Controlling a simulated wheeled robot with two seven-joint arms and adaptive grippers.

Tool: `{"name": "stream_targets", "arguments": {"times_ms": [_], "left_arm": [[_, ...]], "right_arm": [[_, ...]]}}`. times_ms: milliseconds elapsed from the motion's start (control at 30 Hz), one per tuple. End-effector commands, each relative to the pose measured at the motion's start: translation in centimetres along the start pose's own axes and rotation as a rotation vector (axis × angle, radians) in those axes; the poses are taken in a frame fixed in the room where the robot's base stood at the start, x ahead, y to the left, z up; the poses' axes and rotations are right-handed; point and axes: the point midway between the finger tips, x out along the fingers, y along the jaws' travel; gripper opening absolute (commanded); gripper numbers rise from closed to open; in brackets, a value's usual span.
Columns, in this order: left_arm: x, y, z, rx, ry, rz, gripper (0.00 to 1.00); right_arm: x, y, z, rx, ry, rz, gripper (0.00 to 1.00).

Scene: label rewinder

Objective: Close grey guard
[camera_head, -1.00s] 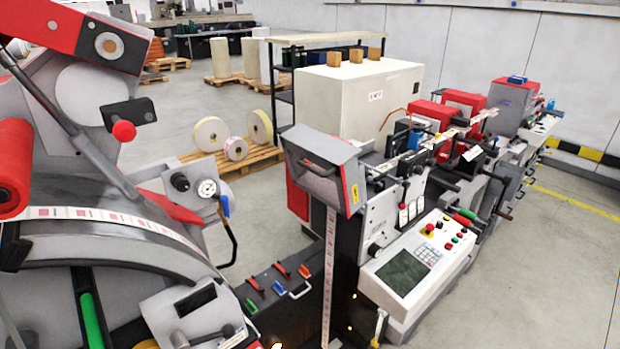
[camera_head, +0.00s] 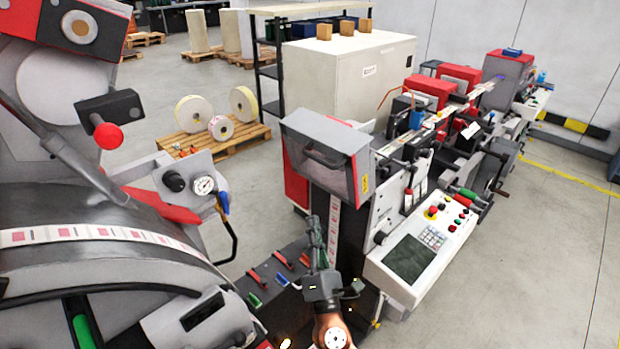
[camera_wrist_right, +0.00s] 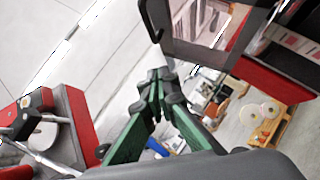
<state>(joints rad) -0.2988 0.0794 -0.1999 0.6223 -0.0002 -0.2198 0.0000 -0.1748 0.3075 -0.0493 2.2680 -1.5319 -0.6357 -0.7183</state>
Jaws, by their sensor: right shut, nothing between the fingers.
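The grey guard (camera_head: 315,137) is a box-like grey hood with a window and a dark handle at the front of the red and grey machine. It is tilted, its window facing forward and down. My right gripper (camera_head: 316,222) is shut and empty, pointing up below the guard in the head view. In the right wrist view, the green fingers of the right gripper (camera_wrist_right: 156,78) meet just below and left of the grey guard frame (camera_wrist_right: 208,52); a gap shows, but I cannot tell its depth. My left gripper is not in view.
A large grey machine with a red knob (camera_head: 108,136) fills the left. A dark bench with red-handled levers (camera_head: 260,279) lies left of my right arm. A white control panel (camera_head: 420,246) is to the right. The floor further right is clear.

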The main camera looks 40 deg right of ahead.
Motion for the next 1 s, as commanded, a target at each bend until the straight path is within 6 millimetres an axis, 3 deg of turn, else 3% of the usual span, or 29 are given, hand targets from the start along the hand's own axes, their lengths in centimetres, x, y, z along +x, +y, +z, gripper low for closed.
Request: {"name": "stream_targets", "arguments": {"times_ms": [167,600,1000], "left_arm": [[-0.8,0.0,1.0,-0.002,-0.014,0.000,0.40],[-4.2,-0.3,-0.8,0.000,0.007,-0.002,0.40],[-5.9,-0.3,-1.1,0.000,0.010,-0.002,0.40]], "right_arm": [[1.5,0.8,1.0,-0.012,-0.018,0.014,0.00],[10.3,1.0,1.0,-0.009,-0.015,0.014,0.00],[12.7,0.8,3.5,-0.008,-0.011,0.011,0.00]]}}
